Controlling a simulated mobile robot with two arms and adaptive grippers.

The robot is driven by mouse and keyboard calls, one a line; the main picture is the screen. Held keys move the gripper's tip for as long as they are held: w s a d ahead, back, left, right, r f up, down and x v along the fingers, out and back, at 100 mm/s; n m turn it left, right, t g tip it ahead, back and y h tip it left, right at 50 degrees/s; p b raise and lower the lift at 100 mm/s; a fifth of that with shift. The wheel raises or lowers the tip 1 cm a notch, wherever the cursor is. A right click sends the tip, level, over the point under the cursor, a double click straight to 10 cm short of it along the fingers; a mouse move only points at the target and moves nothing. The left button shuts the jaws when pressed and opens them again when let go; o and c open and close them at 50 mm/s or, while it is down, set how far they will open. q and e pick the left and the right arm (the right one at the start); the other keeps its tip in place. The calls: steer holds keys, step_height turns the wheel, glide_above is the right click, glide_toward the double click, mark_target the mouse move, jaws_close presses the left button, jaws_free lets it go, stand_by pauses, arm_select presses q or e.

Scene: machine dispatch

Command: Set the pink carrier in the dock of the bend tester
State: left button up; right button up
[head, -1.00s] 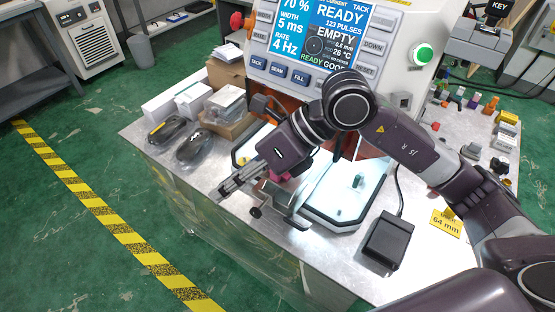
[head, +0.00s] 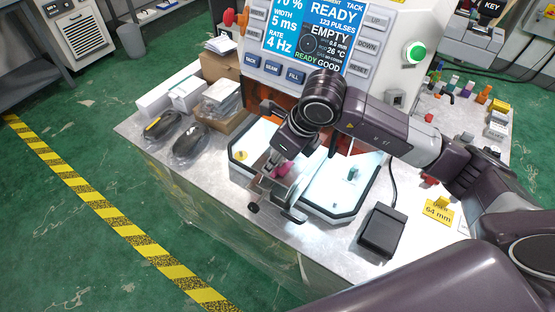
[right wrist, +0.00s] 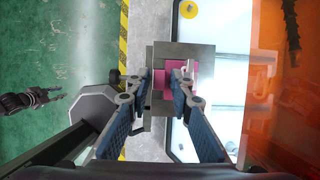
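The pink carrier (head: 282,168) sits at a grey metal fixture (head: 294,214) at the front of the machine's lit work area. My right gripper (head: 268,174) points down at it from above. In the right wrist view the carrier (right wrist: 190,72) lies at the tips of my right gripper (right wrist: 162,82); the two fingers stand apart over it, and contact cannot be made out. The fingers hide part of the carrier. A dark arm-like part at the left of that view may be my left gripper (right wrist: 40,97), too small to judge. I cannot identify a bend tester dock.
The machine's screen (head: 305,30) reads READY and EMPTY. A black pedal box (head: 382,232) with a cable stands right of the work area. Wrapped dark items (head: 190,140) and boxes (head: 187,94) lie left. An orange shield (right wrist: 290,110) is close right in the wrist view.

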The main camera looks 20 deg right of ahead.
steer(key=shift+f, duration=0.1)
steer(key=shift+c, duration=0.3)
jaws_close()
